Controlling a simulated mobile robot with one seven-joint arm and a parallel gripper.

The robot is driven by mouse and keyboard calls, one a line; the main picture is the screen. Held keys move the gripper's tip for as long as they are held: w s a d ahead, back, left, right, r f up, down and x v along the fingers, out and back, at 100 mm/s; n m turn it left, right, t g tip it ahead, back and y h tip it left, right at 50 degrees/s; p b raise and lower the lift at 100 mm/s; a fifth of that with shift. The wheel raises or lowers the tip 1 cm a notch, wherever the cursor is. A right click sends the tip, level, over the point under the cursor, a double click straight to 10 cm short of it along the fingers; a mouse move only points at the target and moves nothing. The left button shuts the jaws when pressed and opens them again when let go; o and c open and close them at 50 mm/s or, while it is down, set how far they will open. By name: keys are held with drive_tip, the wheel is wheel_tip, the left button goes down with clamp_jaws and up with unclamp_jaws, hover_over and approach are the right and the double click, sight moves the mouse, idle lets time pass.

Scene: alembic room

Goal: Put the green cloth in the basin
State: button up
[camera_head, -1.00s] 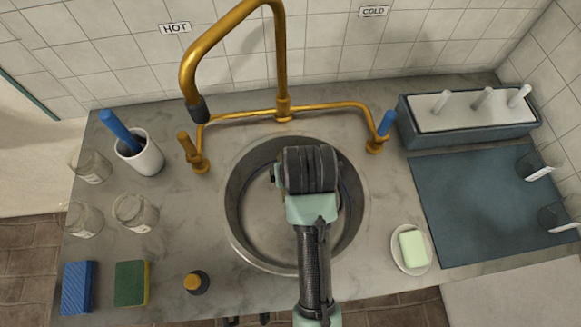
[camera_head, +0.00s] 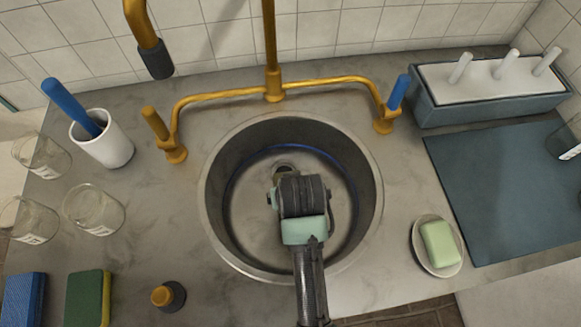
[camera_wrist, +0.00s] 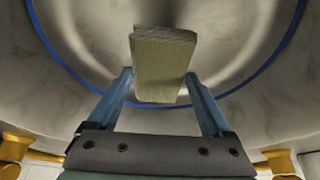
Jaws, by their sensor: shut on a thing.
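The basin (camera_head: 345,215) is a round metal sink set in the stone counter, with a blue line around its inner wall and a drain at the bottom. My arm reaches over it from the front, and the wrist covers part of its floor in the head view. In the wrist view my gripper (camera_wrist: 158,82) has its two blue fingers closed on the green cloth (camera_wrist: 163,55), a folded, ribbed, olive-green block. The basin floor and blue line show behind the cloth. The gap between cloth and floor is unclear. The head view hides the fingers and cloth behind my wrist.
A brass faucet (camera_head: 272,88) with side taps stands behind the basin. Glass jars (camera_head: 93,211), a white cup (camera_head: 103,142), sponges (camera_head: 88,298) and a dark bottle (camera_head: 169,296) are left. A soap dish (camera_head: 417,255), blue mat (camera_head: 490,190) and rack (camera_head: 440,112) are right.

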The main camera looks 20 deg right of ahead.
drive_tip(key=shift+f+b, duration=0.3)
drive_tip(key=shift+f, duration=2.25)
drive_tip(key=shift+f, duration=0.1)
drive_tip(key=o, duration=1.1)
drive_tip(key=p+v, duration=0.2)
drive_tip(key=v, duration=1)
